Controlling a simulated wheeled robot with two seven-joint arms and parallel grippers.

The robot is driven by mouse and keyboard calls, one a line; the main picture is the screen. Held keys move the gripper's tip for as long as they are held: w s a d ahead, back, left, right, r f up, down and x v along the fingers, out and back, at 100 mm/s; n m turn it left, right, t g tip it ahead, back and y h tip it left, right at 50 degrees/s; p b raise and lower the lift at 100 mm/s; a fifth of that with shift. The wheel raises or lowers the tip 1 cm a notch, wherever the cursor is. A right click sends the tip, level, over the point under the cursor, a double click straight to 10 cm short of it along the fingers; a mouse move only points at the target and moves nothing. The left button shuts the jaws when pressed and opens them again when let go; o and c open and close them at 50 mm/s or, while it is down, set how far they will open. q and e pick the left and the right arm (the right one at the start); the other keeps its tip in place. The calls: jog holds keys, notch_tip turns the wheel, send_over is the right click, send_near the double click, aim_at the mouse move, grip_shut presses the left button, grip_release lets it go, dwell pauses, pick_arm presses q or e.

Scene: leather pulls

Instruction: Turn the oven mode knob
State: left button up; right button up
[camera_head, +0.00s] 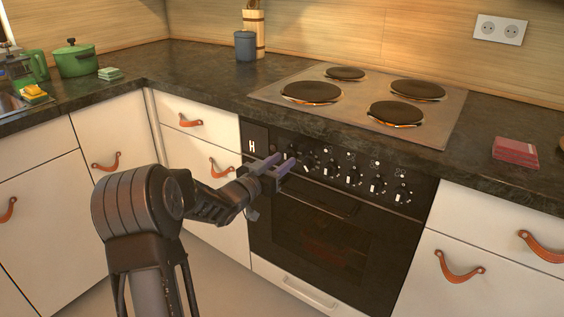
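The oven (320,235) has a black front panel with a row of several dark knobs, marked in white. Which one is the mode knob cannot be read at this size. The leftmost clearly visible knob (309,160) is just right of my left gripper. My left gripper (284,162) reaches in from the left, in front of the panel's left part. Its two purplish fingers point at the panel with a gap between them, and nothing shows between them. The fingers partly cover that end of the panel; contact with a knob cannot be told. My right gripper is not in view.
The oven door handle (315,199) runs below the knobs. A hob (365,97) with round plates lies above in the dark counter (205,75). White drawers with leather pulls (458,268) flank the oven. A red stack (515,152) lies at right; a green pot (75,60) stands at left.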

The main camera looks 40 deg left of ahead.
pick_arm(q)
jog(key=s, duration=0.7)
jog(key=shift+s+p, duration=0.2)
jog(key=shift+p, duration=0.1)
jog(key=shift+d, duration=0.1)
